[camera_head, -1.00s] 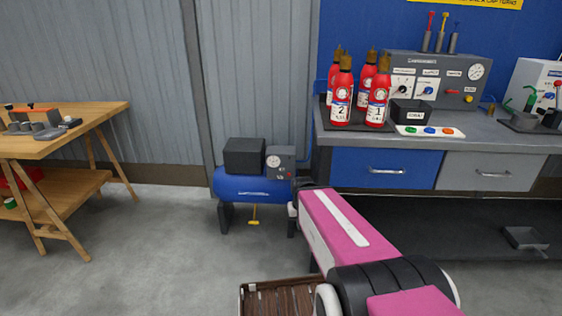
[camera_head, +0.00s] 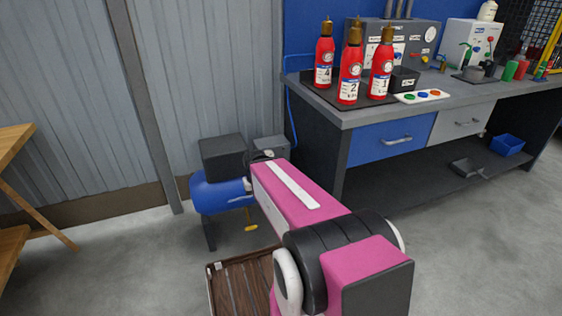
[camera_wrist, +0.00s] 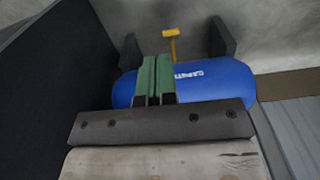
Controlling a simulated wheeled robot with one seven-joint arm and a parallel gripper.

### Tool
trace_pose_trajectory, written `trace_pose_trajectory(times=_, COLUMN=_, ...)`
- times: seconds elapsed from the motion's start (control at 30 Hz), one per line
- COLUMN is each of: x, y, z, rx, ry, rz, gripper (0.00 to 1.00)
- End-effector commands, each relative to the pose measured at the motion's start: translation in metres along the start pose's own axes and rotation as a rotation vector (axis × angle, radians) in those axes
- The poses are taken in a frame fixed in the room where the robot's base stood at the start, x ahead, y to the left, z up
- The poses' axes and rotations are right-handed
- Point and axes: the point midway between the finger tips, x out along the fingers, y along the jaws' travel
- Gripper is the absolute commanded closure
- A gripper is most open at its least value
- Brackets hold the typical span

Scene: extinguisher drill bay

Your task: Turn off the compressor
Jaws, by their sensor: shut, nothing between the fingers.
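The compressor has a blue tank (camera_head: 215,192) on dark legs, beside the workbench in the head view. A dark box (camera_head: 222,157) and a smaller grey control box (camera_head: 270,148) sit on top of it. My arm covers most of the control box front, so its gauge and switches are hidden. A yellow handle (camera_head: 250,222) hangs under the tank. In the wrist view, my gripper (camera_wrist: 153,62) has green fingers shut together with nothing between them. It appears over the blue tank (camera_wrist: 205,84), with the yellow handle (camera_wrist: 171,42) beyond. I cannot tell whether it touches anything.
The workbench (camera_head: 350,118) stands right of the compressor, with red extinguishers (camera_head: 348,75) near its corner. A blue hose (camera_head: 290,100) runs up beside it. A brown slatted crate (camera_head: 212,285) lies in front of the compressor. A wooden table (camera_head: 14,145) is at far left.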

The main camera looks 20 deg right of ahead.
Motion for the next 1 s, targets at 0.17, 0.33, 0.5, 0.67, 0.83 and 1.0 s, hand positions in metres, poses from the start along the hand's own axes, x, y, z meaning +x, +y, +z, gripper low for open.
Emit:
trace_pose_trajectory(times=0.17, x=0.0, y=0.0, z=0.0, rx=0.0, ry=0.0, rz=0.0, gripper=1.0)
trace_pose_trajectory(times=0.33, x=0.0, y=0.0, z=0.0, rx=0.002, ry=0.0, rz=0.0, gripper=1.0)
trace_pose_trajectory(times=0.5, x=-0.005, y=0.013, z=-0.015, rx=0.105, ry=0.014, rz=-0.022, gripper=1.0)
trace_pose_trajectory(times=0.67, x=-0.025, y=0.053, z=-0.053, rx=0.408, ry=0.05, rz=-0.089, gripper=1.0)
trace_pose_trajectory(times=0.83, x=-0.057, y=0.116, z=-0.097, rx=0.821, ry=0.086, rz=-0.195, gripper=1.0)
trace_pose_trajectory(times=1.0, x=-0.091, y=0.181, z=-0.127, rx=1.187, ry=0.103, rz=-0.305, gripper=1.0)
